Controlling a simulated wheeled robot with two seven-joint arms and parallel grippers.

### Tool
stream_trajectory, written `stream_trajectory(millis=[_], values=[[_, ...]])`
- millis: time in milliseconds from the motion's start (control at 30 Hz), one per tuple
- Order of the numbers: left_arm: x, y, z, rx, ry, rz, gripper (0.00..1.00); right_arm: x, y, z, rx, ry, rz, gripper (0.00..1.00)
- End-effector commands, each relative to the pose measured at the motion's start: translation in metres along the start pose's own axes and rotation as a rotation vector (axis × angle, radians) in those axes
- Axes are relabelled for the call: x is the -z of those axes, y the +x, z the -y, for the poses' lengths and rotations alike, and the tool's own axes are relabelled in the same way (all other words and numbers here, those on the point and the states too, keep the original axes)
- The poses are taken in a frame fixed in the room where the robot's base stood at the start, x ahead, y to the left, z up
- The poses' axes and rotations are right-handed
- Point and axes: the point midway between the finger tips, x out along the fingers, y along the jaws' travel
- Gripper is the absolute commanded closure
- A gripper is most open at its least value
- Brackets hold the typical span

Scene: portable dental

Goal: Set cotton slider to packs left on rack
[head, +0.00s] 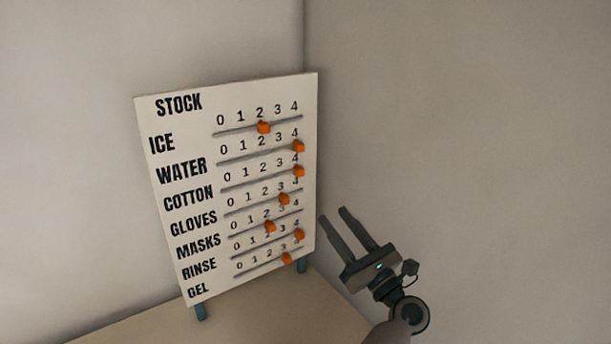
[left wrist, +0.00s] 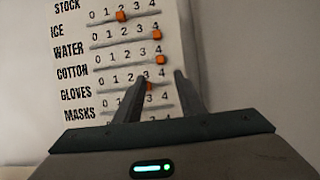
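A white stock board (head: 185,285) stands tilted, with rows of numbers from 0 to 4 and orange sliders. The cotton slider (head: 299,171) is at the right end of its row, by the 4. In the left wrist view the cotton slider (left wrist: 160,59) appears just above and between my fingertips. My left gripper (head: 333,213) is open and empty, right of the board's lower right edge and apart from it; it also shows in the left wrist view (left wrist: 160,76). The rack and packs are not in view. My right gripper is not in view.
The water slider (head: 299,146) is close above and the gloves slider (head: 284,199) close below. The ice slider (head: 263,127) is at 2. The board stands on blue feet (head: 201,312) on a beige table top (head: 270,315), near a wall corner.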

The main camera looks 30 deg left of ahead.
Motion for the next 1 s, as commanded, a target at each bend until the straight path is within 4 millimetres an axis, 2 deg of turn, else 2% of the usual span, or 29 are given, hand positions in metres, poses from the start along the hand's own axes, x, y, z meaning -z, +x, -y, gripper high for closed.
stream_trajectory(millis=[33,167,600,800,1000], values=[[-0.004,0.011,0.000,-0.001,0.001,0.003,0.64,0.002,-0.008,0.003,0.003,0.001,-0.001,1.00],[-0.005,0.034,0.000,0.000,0.002,0.003,0.64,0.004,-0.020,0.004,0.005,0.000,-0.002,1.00],[-0.004,0.112,0.000,0.000,0.002,0.003,0.64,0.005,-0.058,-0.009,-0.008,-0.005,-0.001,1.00],[-0.002,0.134,0.000,0.001,0.001,0.001,0.64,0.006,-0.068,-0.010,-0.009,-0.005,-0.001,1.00],[0.000,0.142,0.000,0.001,0.001,0.001,0.64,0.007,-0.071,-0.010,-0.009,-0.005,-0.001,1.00]])
